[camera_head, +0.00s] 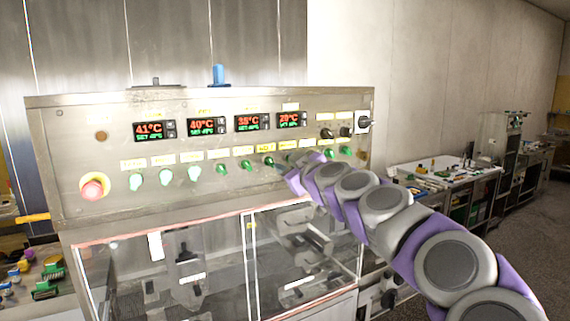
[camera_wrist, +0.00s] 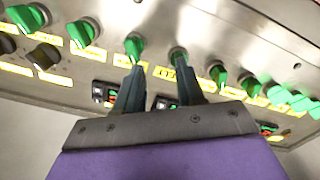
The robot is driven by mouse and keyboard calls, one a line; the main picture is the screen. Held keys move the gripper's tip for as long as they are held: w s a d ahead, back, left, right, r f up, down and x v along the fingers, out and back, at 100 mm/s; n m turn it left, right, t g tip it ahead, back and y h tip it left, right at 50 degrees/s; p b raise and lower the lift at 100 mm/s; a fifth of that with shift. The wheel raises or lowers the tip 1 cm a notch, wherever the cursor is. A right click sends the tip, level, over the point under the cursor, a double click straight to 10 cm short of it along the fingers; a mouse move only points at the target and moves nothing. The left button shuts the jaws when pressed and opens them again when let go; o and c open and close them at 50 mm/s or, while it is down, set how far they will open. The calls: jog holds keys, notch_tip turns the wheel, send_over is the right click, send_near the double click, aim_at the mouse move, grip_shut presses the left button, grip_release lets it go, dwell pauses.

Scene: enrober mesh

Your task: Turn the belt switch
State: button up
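The control panel (camera_head: 75,145) carries a row of small green switches with yellow labels. The labels are too small to read, so I cannot tell which is the belt switch. My gripper (camera_head: 283,168) is at the panel face, right of the middle of this row, and my arm hides some switches behind it. In the wrist view my gripper (camera_wrist: 159,65) is open, with its two dark fingers apart and nothing visible held between them. One green switch (camera_wrist: 134,45) is just beyond the left fingertip, another (camera_wrist: 178,54) just beyond the right one. Contact cannot be told.
A red stop button (camera_head: 92,188) is at the panel's lower left. Temperature displays (camera_head: 206,125) sit above the switches, and black knobs (camera_head: 346,131) at the right. Glazed doors (camera_head: 200,265) lie below. A cluttered bench (camera_head: 440,172) stands at the right.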

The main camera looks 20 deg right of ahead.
aim_at(271, 162)
jog(key=a, duration=0.1)
jog(key=w+a, duration=0.1)
jog(key=a, duration=0.1)
jog(key=w+a, duration=0.1)
jog(key=a, duration=0.1)
jog(key=shift+r, duration=0.2)
jog(key=shift+w+a, duration=0.15)
jog(key=shift+w, duration=0.1)
jog(key=d, duration=0.3)
jog(key=shift+w+d+f, duration=0.15)
jog(key=shift+f, duration=0.05)
jog(key=shift+c, duration=0.2)
jog(key=shift+d, duration=0.2)
jog(key=shift+c, duration=0.8)
jog(key=shift+a+r, duration=0.15)
jog(key=shift+a, duration=0.9)
jog(key=c, duration=0.4)
grip_shut()
jog(key=shift+d, duration=0.25)
